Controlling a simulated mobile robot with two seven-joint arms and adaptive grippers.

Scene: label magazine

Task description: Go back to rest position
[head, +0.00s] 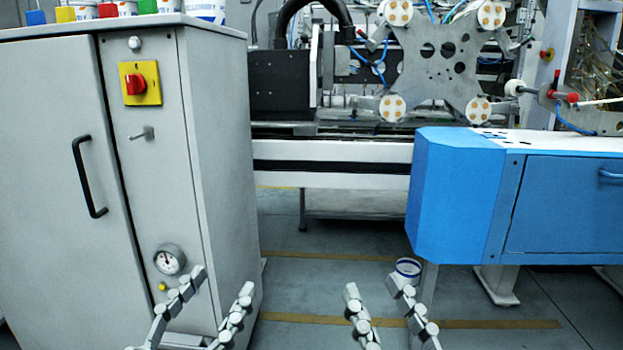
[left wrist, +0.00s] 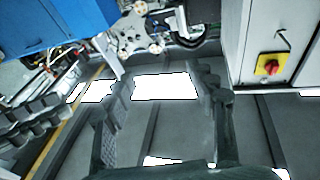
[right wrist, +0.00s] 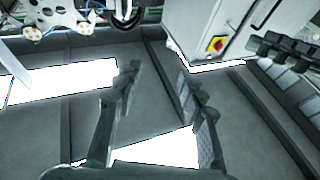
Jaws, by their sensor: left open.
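My left gripper (head: 222,280) is low in the head view, in front of the grey cabinet. Its two fingers stand apart with nothing between them. The left wrist view shows the same open fingers (left wrist: 165,82). My right gripper (head: 371,284) is low, right of centre, over the grey floor. Its fingers are spread and empty, also in the right wrist view (right wrist: 158,76). The two grippers are side by side with a clear gap between them, and neither touches anything.
A grey cabinet (head: 222,150) with a red switch (head: 134,84) stands at left, with several containers on top. A blue machine housing (head: 460,190) is at right. A white-and-blue round container (head: 408,266) shows behind my right gripper. Floor (head: 320,270) between is open.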

